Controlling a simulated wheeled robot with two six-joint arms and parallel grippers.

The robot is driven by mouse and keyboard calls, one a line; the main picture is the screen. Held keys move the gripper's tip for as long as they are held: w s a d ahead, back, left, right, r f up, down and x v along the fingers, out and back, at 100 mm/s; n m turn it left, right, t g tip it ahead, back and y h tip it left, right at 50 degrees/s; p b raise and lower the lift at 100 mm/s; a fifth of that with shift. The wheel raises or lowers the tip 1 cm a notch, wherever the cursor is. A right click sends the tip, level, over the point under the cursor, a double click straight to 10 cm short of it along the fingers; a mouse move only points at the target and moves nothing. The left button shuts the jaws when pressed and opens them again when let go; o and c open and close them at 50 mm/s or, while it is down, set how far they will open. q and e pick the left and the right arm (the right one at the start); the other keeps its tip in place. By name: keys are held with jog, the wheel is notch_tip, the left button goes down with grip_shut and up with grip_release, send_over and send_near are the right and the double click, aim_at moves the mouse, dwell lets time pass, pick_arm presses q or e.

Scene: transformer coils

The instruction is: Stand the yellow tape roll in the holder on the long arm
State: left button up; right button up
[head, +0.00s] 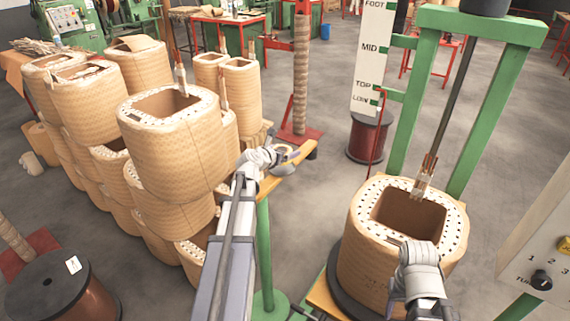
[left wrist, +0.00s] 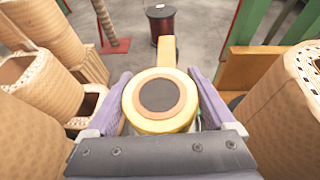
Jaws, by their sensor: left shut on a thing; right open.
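The yellow tape roll (left wrist: 160,124) shows in the left wrist view with a brown core and a dark centre, between the two purple fingers of my left gripper (left wrist: 160,105). My left gripper (head: 284,155) is shut on it, above the long arm (head: 277,183), a narrow yellow-tan bar. The bar's end (left wrist: 168,49) shows beyond the roll in the wrist view. The holder is hidden behind the roll and gripper, and I cannot tell whether the roll touches it. My right gripper (head: 398,300) is open beside the large coil at the lower right, its fingers only partly visible.
Stacked tan coils (head: 170,150) stand close left of my left arm. A large coil (head: 375,250) sits at the right under a green frame (head: 415,80). A red-based post (head: 300,75) and a dark reel (head: 370,137) stand behind. Open floor lies between them.

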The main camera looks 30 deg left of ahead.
pick_arm(q)
jog(key=shift+f+b, duration=1.8)
jog(key=shift+f, duration=0.15)
jog(key=o, duration=1.2)
jog(key=shift+s+r, duration=0.15)
jog(key=shift+r, duration=0.15)
jog(key=p+v, duration=0.4)
jog(key=v, duration=0.7)
jog(key=shift+s+r+p, duration=0.1)
jog(key=shift+s+p, duration=0.2)
